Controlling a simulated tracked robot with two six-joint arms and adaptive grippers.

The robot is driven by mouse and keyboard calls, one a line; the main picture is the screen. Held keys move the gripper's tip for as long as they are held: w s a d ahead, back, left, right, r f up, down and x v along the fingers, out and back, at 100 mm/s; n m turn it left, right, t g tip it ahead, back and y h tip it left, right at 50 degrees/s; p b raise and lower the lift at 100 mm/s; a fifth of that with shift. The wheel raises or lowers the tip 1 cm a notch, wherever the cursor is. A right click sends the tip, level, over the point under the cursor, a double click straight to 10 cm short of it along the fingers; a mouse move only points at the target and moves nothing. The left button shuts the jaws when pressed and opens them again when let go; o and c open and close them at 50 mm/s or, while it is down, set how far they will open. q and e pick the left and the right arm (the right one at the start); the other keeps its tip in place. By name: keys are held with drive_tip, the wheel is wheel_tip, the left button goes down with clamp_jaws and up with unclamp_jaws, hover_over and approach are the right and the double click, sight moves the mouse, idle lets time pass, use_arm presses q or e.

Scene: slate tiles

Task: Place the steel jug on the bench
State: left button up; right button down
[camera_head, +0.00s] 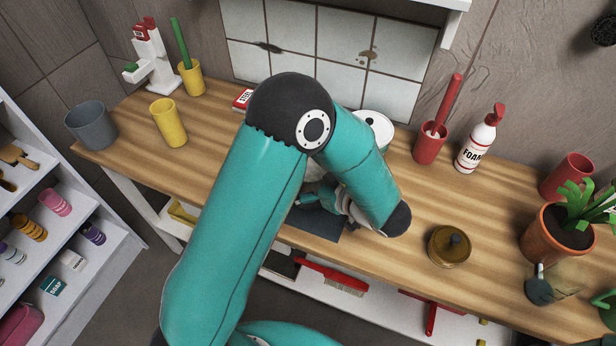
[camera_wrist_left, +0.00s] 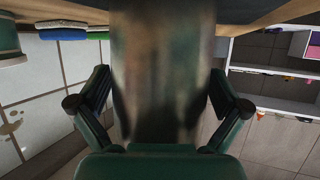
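The steel jug (camera_wrist_left: 162,75) fills the middle of the left wrist view as a blurred, shiny grey-brown wall. My left gripper (camera_wrist_left: 160,88) has one finger on each side of it, close against its sides, so it looks gripped. In the head view my left gripper (camera_head: 330,202) is partly hidden under my teal forearm, over the front part of the bench. The jug is mostly hidden there by my arm. The wooden bench (camera_head: 400,265) runs across the head view. I cannot tell whether the jug touches the bench. My right gripper is not in view.
A dark mat (camera_head: 318,224) lies by the gripper at the bench's front. A brass jar (camera_head: 449,246) and a potted plant (camera_head: 540,240) stand to the right. Yellow cups (camera_head: 169,122), a grey pot (camera_head: 91,125), a red cup (camera_head: 430,146) and a foam bottle (camera_head: 474,146) stand around.

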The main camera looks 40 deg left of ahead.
use_arm(q)
drive_tip(key=shift+r, duration=0.1)
drive_tip(key=shift+d, duration=0.2)
drive_tip(key=v, duration=1.1)
drive_tip(key=shift+d, duration=0.3)
drive_tip(key=shift+s+r, duration=0.15)
